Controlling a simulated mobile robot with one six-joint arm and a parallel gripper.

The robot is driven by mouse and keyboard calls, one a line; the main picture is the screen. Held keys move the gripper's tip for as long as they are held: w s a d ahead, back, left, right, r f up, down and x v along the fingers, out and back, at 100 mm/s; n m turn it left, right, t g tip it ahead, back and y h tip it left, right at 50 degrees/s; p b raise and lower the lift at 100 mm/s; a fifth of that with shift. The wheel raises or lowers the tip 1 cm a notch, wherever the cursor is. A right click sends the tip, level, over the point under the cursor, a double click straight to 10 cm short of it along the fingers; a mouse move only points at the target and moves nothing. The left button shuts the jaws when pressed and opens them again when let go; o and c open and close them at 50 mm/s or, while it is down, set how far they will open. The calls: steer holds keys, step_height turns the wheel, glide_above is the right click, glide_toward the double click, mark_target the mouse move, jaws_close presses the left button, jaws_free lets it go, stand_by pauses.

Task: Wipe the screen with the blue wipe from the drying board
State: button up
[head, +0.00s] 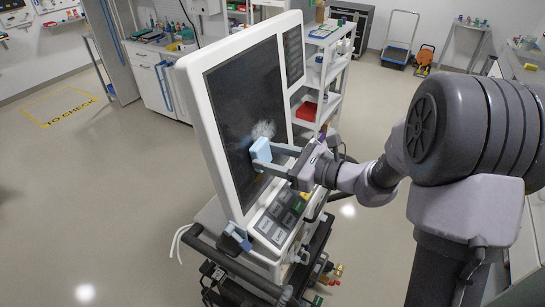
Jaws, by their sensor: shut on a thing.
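The ventilator's dark screen (240,95) stands tilted in a white frame in the middle of the head view. My gripper (266,153) is shut on the blue wipe (260,151), a small light-blue pad. The wipe is at the lower right part of the screen and appears to touch it, though the exact contact is hard to tell. A whitish smudge (263,130) shows on the screen just above the wipe. My gripper and the wipe hide a small part of the screen. I cannot make out the drying board.
Below the screen are a key panel (283,214) and a dark handle rail (235,262) on the ventilator cart. A white shelf rack (325,75) with a red bin stands behind it. A workbench (165,75) is at the back left. Open floor (80,190) lies to the left.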

mark_target(273, 118)
steer(key=shift+w+a, duration=0.15)
steer(key=shift+a, duration=0.15)
